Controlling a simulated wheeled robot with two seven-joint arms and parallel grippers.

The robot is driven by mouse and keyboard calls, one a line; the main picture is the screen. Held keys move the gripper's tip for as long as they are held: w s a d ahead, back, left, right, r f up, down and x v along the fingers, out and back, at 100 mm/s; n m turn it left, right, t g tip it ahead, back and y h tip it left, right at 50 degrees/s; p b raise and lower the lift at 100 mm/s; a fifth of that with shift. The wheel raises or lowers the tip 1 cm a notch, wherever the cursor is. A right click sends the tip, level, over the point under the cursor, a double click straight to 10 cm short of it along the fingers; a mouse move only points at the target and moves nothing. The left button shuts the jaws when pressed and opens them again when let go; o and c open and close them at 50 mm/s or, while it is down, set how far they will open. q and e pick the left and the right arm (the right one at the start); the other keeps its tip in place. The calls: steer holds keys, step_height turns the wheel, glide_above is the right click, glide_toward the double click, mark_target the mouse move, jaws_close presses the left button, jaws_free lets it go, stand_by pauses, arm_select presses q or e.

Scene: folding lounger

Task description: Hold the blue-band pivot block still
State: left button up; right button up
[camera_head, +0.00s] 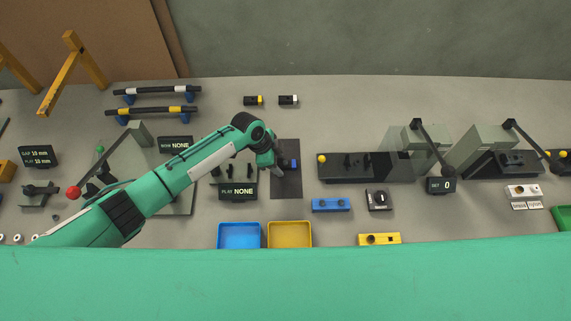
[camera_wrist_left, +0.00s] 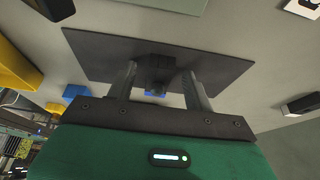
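The blue-band pivot block (camera_head: 293,163) is small and black with a blue part, and sits on a dark flat plate (camera_head: 287,187) at the middle of the bench. In the left wrist view the block (camera_wrist_left: 157,70) lies between the two fingers, its blue part low and partly hidden by my gripper body. My left gripper (camera_head: 282,167) reaches the block from the left in the head view. In the left wrist view its fingers (camera_wrist_left: 160,76) stand apart, one on each side, with a visible gap to the block. My right gripper is not in view.
A "PLAY NONE" display (camera_head: 238,191) stands left of the plate. A blue tray (camera_head: 239,248) and a yellow tray (camera_head: 290,246) are at the near edge. A blue bar (camera_head: 331,205) and a black fixture (camera_head: 365,172) are to the right. Bare bench lies behind the plate.

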arm_select(q)
steer(key=p+v, duration=0.7)
steer(key=v, duration=0.6)
steer(key=shift+a+r, duration=0.2)
steer(key=shift+r, duration=0.05)
steer(key=shift+w+d+r, duration=0.15)
steer(key=shift+d+r, duration=0.05)
steer(key=shift+d, duration=0.1)
steer(key=shift+f, duration=0.1)
